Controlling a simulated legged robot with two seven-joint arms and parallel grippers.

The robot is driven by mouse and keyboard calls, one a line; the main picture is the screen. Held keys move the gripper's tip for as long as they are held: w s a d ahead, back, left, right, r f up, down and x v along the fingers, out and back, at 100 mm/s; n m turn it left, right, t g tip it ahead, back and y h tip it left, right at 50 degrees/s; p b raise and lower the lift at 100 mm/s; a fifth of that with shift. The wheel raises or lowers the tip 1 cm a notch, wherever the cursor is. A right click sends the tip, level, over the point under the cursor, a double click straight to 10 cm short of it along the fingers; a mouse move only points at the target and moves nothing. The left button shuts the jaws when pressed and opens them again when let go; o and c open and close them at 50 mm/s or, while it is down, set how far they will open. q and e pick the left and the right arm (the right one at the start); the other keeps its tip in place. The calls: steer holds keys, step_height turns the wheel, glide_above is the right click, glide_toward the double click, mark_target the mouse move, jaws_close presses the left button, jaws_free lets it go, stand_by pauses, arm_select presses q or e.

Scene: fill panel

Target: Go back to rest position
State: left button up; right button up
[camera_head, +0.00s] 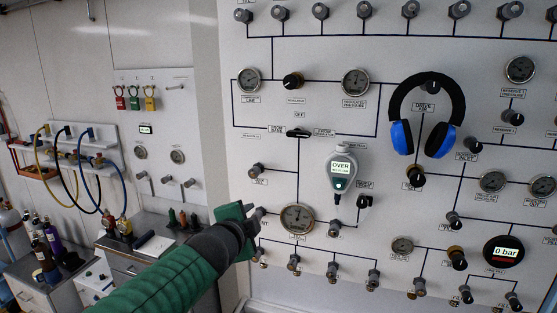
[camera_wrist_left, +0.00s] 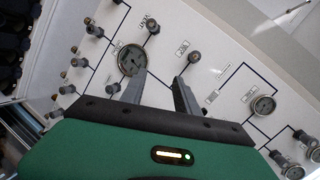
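My left gripper (camera_head: 252,217) is in front of the panel, at the end of my green-sleeved arm coming in from the lower left. In the left wrist view its two fingers (camera_wrist_left: 160,84) stand apart with nothing between them. In the head view the fingertips are close to a knob (camera_head: 260,213) left of a round gauge (camera_head: 297,218); I cannot tell whether they touch it. My right gripper is in neither view.
The white panel (camera_head: 300,165) carries many knobs and gauges. Blue headphones (camera_head: 440,143) hang on it, and a grey handheld meter (camera_head: 342,172) reading OVER is on it. At left are a hose rack (camera_head: 75,140), a counter with bottles (camera_head: 50,240) and a smaller panel.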

arm_select(q)
steer(key=s+a+f+n+g+y, duration=0.1)
steer(key=s+a+f+n+g, duration=0.2)
steer(key=f, duration=0.4)
steer(key=s+a+f+n+g+y, duration=0.1)
steer(key=s+a+f+n, duration=0.3)
steer(key=f, duration=0.3)
steer(key=s+a+f+n+g, duration=0.3)
steer(key=s+f+n, duration=0.1)
steer(key=s+f, duration=0.6)
steer(key=s+a+f+n+g, duration=0.4)
steer(key=s+f, duration=0.6)
steer(key=s, duration=0.5)
steer(key=shift+a+f+n+y, duration=0.2)
steer(key=shift+n+y, duration=0.2)
steer(key=shift+n, duration=0.1)
steer(key=shift+d, duration=0.25)
